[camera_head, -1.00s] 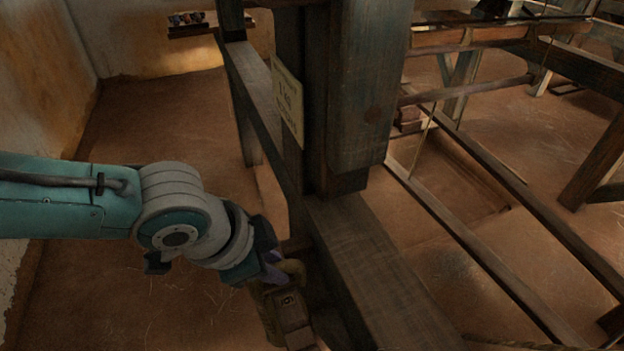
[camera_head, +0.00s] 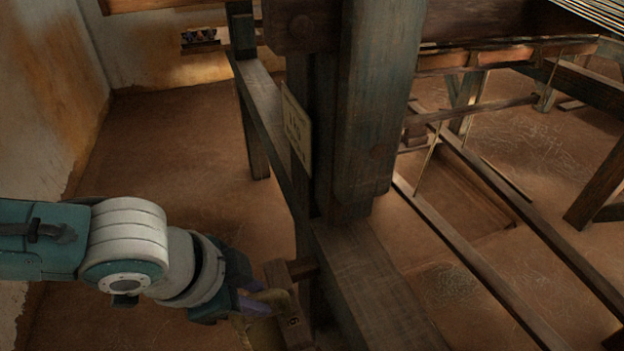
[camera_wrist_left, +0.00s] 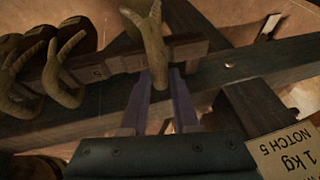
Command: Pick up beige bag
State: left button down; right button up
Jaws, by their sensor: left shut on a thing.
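My left gripper (camera_head: 258,303) has purple fingers and reaches in from the lower left of the head view. It is shut on the looped tan top of the beige bag (camera_head: 273,296), beside a wooden rail with a number on it. In the left wrist view the fingers (camera_wrist_left: 160,84) close around the lower end of the bag's thick loop (camera_wrist_left: 149,36). The rest of the bag is mostly hidden by the gripper and the frame. My right gripper is not in view.
The numbered rail (camera_wrist_left: 100,66) carries several similar tan loops (camera_wrist_left: 66,68) at its left. A heavy loom post (camera_head: 365,110) and beam (camera_head: 370,285) stand close to the gripper's right. A card (camera_wrist_left: 288,152) reads 1 kg. Floor (camera_head: 165,150) is clear at left.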

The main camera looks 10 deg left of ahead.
pick_arm(q)
jog(key=s+a+p, duration=0.2)
jog(key=s+a, duration=0.5)
jog(key=s, duration=0.4)
jog(key=shift+s, duration=0.3)
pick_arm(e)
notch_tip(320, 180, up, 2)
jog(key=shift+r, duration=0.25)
pick_arm(q)
jog(key=shift+d+r, duration=0.1)
